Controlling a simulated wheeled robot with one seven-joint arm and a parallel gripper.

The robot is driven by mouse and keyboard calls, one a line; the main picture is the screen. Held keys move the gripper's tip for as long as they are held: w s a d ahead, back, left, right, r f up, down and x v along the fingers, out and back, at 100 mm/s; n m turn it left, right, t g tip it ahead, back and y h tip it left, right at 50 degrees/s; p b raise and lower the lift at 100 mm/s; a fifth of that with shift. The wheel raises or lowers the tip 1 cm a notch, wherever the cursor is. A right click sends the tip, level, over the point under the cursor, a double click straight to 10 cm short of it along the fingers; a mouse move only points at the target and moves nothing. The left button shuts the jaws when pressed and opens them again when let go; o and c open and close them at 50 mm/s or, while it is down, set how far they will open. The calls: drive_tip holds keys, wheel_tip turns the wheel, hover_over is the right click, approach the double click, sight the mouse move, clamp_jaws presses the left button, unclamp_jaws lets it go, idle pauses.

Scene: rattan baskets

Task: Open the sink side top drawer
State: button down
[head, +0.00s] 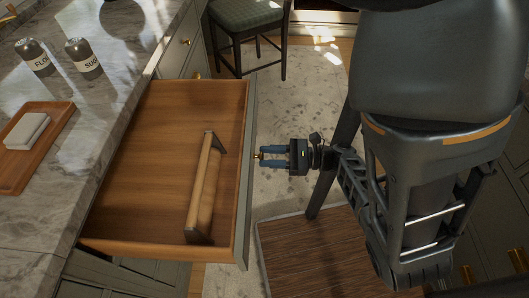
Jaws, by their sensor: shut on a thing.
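The top drawer (157,153) is pulled far out from under the marble counter, and its wooden inside shows. A wooden handled object (203,189) with dark ends lies inside the drawer, towards its front. The drawer's grey-green front panel (247,190) faces right. My gripper (259,157) is at the outer side of this panel, with its blue fingers shut on the small brass knob (257,156). The fingers hide most of the knob. The sink is not in view.
The marble counter (35,195) holds two dark labelled jars (83,58) and a wooden tray (36,138) with a white block. A stool (247,25) with a green seat stands at the back. A brown mat (312,255) lies on the floor below my arm.

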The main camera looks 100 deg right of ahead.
drive_tip(key=shift+f, duration=0.1)
drive_tip(key=c, duration=0.8)
unclamp_jaws()
drive_tip(key=b+v, duration=0.2)
drive_tip(key=v, duration=0.5)
drive_tip(key=shift+s, duration=0.35)
